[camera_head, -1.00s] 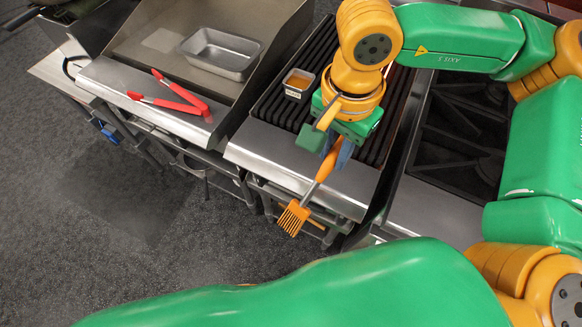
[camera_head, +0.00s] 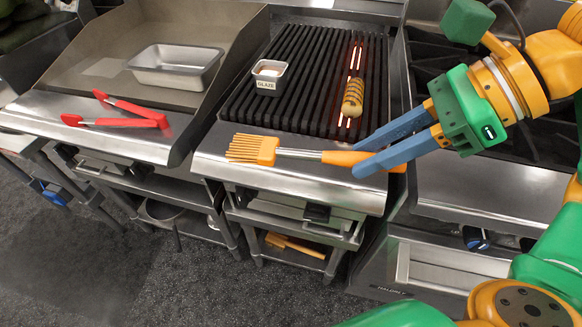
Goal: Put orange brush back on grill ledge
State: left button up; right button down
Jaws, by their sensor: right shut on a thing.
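The orange brush (camera_head: 300,154) has a bristled head at its left end, a metal shaft and an orange handle. It lies roughly level over or on the steel grill ledge (camera_head: 290,184) in front of the grates; I cannot tell whether it touches the ledge. My right gripper (camera_head: 367,157) comes from the right and is shut on the brush's handle with its blue fingers. My left gripper is not in view; a green arm part of mine shows at the bottom right.
A cup marked GLAZE (camera_head: 268,73) stands on the grill grates (camera_head: 300,60). A grilled piece of food (camera_head: 353,97) lies over a glowing line. Red tongs (camera_head: 120,115) lie on the griddle's front ledge. A metal pan (camera_head: 175,65) sits on the griddle. A burner range is at right.

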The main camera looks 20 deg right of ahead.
jog(key=shift+s+d+f+m+t+b, duration=0.1)
jog(key=shift+s+d+m+t+b, duration=0.25)
jog(key=shift+d, duration=0.2)
jog(key=shift+w+d+r, duration=0.1)
jog(key=shift+w+r, duration=0.05)
jog(key=shift+r, duration=0.1)
jog(key=w+f+p, duration=0.1)
jog(key=w+f, duration=0.2)
jog(key=w, duration=0.1)
jog(key=w+f+p, duration=0.1)
jog(key=w+f, duration=0.2)
jog(key=w, duration=0.1)
jog(key=w+f+p, duration=0.1)
jog(key=w+f, duration=0.1)
jog(key=w, duration=0.3)
jog(key=shift+f, duration=0.4)
jog(key=f, duration=0.3)
jog(key=shift+w+f+p, duration=0.1)
jog(key=shift+w+p, duration=0.2)
jog(key=shift+p, duration=0.05)
jog(key=shift+f, duration=0.35)
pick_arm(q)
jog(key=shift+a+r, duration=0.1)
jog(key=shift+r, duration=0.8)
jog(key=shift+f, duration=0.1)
